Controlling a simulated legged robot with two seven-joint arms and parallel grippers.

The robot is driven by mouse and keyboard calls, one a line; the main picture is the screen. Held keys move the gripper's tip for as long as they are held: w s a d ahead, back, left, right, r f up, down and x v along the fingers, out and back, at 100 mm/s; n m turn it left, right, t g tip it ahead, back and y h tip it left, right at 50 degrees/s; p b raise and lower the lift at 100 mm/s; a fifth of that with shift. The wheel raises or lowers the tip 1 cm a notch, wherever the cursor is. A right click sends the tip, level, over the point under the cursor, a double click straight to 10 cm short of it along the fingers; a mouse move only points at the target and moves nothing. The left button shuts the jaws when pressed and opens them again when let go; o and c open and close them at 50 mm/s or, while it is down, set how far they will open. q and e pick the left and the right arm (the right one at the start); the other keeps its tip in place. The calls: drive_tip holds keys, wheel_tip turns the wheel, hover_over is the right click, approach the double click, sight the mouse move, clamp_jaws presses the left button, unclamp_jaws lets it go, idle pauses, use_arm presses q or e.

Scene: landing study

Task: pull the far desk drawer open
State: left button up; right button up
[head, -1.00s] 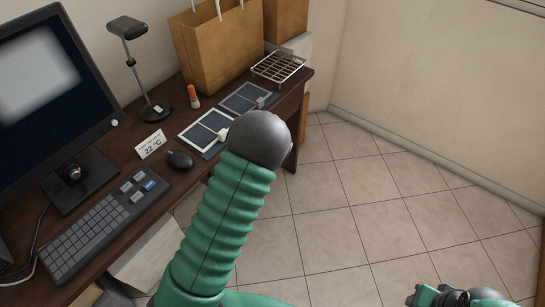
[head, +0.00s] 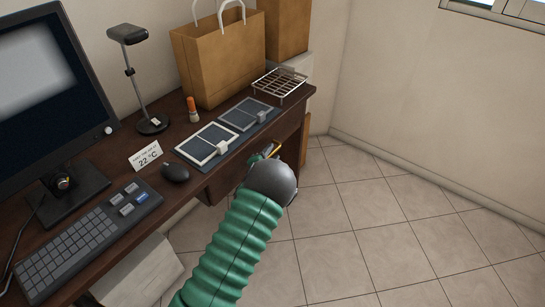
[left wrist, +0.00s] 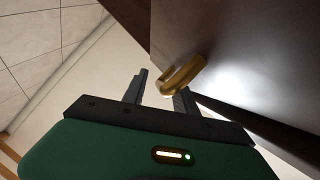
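The far desk drawer (head: 290,136) is in the dark wooden desk (head: 178,133), below the far end of its top. It looks closed, though my arm hides part of its front. Its brass handle (head: 275,150) shows just beyond my left wrist, and large in the left wrist view (left wrist: 184,76). My left gripper (left wrist: 160,80) is open, its fingers apart and pointing at the drawer front. The handle is at the fingertips, overlapping the right-hand finger in the picture; I cannot tell whether they touch. My right gripper is out of view.
On the desk are a paper bag (head: 222,62), a wire rack (head: 280,84), two framed panels (head: 207,144), a mouse (head: 175,172), a keyboard (head: 85,240), a lamp (head: 128,36) and a monitor (head: 50,85). The tiled floor (head: 370,215) to the right is clear.

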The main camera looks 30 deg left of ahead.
use_arm(q)
drive_tip(key=shift+w, duration=0.3)
clamp_jaws()
drive_tip(key=shift+f, duration=0.15)
idle(1.1)
